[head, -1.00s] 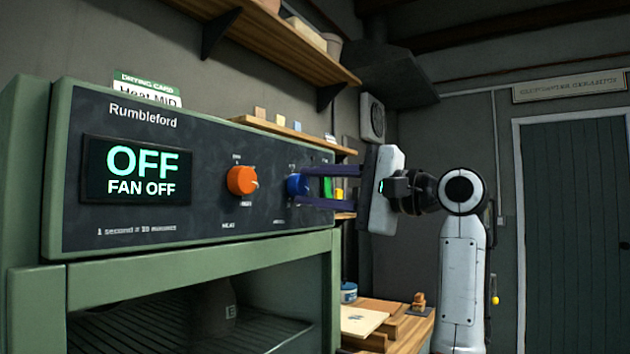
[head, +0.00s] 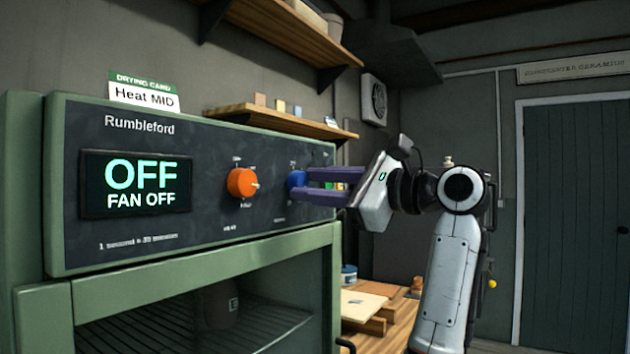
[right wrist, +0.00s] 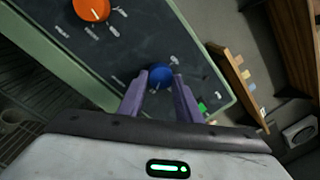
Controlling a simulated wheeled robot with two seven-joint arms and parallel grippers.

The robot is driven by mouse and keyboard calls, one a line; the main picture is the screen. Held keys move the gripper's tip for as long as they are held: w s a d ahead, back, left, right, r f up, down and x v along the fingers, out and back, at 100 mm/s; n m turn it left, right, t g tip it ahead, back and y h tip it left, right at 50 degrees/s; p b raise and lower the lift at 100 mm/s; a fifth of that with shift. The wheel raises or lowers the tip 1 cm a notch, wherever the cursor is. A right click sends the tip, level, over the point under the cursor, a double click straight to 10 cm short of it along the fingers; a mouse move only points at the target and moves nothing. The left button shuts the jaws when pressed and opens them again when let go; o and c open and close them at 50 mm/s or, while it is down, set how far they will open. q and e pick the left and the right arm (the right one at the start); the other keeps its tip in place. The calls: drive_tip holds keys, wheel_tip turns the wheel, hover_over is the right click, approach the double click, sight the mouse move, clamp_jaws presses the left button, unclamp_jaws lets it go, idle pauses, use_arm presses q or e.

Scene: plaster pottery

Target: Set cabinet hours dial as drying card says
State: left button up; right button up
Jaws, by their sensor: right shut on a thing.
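The green drying cabinet (head: 200,258) has a dark front panel with a display (head: 138,184) reading "OFF" and "FAN OFF". The drying card (head: 143,94) on top shows "Heat MID"; no lower lines are visible. The orange knob (head: 242,183) is labelled as heat. The blue knob (head: 296,183) is to its right; its label is too small to read. My right gripper (head: 312,188) is shut on the blue knob, with its purple fingers on either side. The right wrist view shows the blue knob (right wrist: 160,77) between the fingertips. My left gripper is not in view.
A wooden shelf (head: 280,122) is behind the cabinet, with a higher shelf (head: 285,38) above. A bench (head: 385,308) with boards stands to the right, under my right arm. A dark door (head: 575,210) is at the far right.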

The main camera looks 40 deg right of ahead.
idle(0.3)
drive_tip(key=o, duration=1)
drive_tip(key=shift+o, duration=0.2)
use_arm(q)
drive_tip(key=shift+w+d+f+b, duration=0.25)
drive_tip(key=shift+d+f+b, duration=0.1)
drive_tip(key=shift+b, duration=0.55)
use_arm(e)
drive_tip(key=v, duration=1)
drive_tip(key=shift+s, duration=0.2)
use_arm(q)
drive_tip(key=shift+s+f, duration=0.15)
use_arm(e)
drive_tip(key=shift+w+d+f, duration=0.1)
drive_tip(key=shift+f, duration=0.1)
